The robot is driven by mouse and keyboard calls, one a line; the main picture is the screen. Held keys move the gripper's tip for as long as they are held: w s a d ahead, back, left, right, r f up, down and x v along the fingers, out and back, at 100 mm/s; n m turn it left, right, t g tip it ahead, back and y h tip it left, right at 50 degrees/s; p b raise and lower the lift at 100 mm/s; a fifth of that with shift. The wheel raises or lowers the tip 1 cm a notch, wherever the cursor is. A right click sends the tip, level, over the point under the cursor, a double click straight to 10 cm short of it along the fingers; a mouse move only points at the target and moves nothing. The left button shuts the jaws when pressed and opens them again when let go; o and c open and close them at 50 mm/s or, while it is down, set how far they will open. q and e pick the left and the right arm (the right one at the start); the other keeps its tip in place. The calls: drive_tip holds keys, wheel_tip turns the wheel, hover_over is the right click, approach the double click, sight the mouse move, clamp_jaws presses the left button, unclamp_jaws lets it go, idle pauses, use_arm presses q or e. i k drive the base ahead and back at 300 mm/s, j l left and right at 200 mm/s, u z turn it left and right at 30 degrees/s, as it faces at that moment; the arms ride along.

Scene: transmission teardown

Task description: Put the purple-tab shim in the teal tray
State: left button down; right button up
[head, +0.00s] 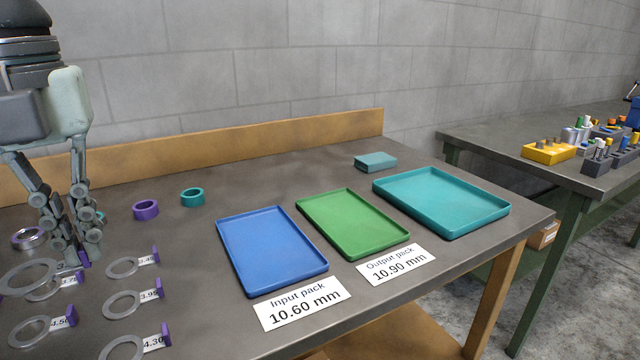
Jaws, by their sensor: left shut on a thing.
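Several flat grey ring shims with upright purple tabs lie on the bench at the lower left. They include one (122,267) at the back right of the group, one (121,304) before it and one (122,348) at the front edge. My left gripper (76,262) points down at the back of this group, its fingers shut on a purple-tab shim (84,257). Fingers hide part of that shim, and I cannot tell whether it still touches the bench. The teal tray (440,202) lies empty at the bench's right end. My right gripper is out of view.
Blue (270,248) and green (352,224) empty trays lie left of the teal tray, with label cards in front. A purple ring (146,210), a teal ring (192,197) and a teal block (376,162) stand behind. A wooden backboard (250,145) edges the bench.

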sight(453, 215)
drive_tip(key=i+l+u, duration=0.1)
drive_tip(key=l, duration=0.45)
drive_tip(key=i+l+u, duration=0.1)
drive_tip(key=i+l, duration=0.2)
drive_tip(key=l, duration=0.25)
drive_tip(key=i+l+u, duration=0.15)
drive_tip(key=l, duration=0.45)
drive_tip(key=i+l+u, duration=0.1)
drive_tip(key=l, duration=0.45)
drive_tip(key=i+l+u, duration=0.1)
drive_tip(key=l, duration=0.55)
drive_tip(key=i+l+u, duration=0.1)
drive_tip(key=l, duration=0.5)
drive_tip(key=i+l+u, duration=0.1)
drive_tip(key=l, duration=0.5)
drive_tip(key=i, duration=0.05)
